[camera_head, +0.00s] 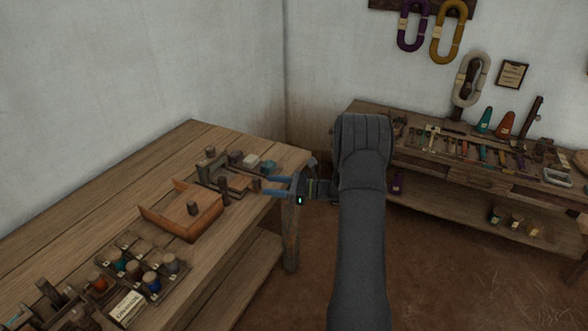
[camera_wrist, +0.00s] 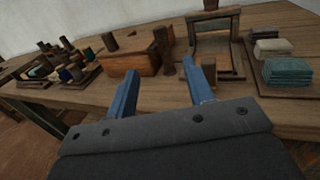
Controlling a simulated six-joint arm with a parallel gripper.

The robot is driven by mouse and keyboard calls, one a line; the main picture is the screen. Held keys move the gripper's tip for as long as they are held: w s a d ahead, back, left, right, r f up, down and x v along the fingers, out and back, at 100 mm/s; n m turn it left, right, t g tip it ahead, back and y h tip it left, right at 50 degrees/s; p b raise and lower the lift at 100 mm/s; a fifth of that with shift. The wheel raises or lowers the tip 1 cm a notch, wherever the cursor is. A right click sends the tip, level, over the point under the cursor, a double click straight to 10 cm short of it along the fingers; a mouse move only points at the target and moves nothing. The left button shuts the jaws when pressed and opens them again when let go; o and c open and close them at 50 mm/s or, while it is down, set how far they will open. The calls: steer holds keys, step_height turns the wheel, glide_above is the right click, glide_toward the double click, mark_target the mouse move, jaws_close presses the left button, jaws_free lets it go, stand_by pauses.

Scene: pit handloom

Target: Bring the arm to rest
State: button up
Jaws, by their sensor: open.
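My gripper (camera_head: 278,186) is at the right edge of the left table (camera_head: 88,189) in the head view, its blue fingers pointing left toward the tabletop. In the wrist view my gripper (camera_wrist: 160,85) shows two blue fingers spread apart with nothing between them. The fingers face a wooden box (camera_wrist: 132,64) standing on the table. The dark arm stretches up from the bottom of the head view and bends toward the table.
An open wooden box (camera_head: 183,210), a rack of bobbins (camera_head: 140,265) and a small wooden frame (camera_head: 213,168) stand on the left table. Folded cloths (camera_wrist: 287,70) lie at its end. A tool bench (camera_head: 460,165) stands right. Brown floor (camera_head: 450,270) is clear.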

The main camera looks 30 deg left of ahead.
mark_target(221, 178)
steer(key=x, duration=1.7)
steer(key=shift+a, duration=0.15)
steer(key=shift+s+a, duration=0.2)
steer(key=shift+d+r+m+t+y, duration=0.15)
steer(key=shift+m+t, duration=0.25)
steer(key=shift+t, duration=0.2)
steer(key=shift+d+f+m+t+y, duration=0.15)
steer(key=shift+m+t, duration=0.25)
steer(key=shift+t, duration=0.2)
steer(key=shift+w+a+m+t, duration=0.1)
steer(key=shift+m+t, duration=1.3)
steer(key=shift+t, duration=0.8)
steer(key=s+d+g, duration=0.1)
steer(key=s+d, duration=0.1)
steer(key=d, duration=1.4)
steer(key=shift+s+r+n, duration=0.2)
steer(key=shift+r+n, duration=0.1)
steer(key=shift+n, duration=0.1)
steer(key=shift+w+d, duration=0.1)
steer(key=shift+d, duration=0.1)
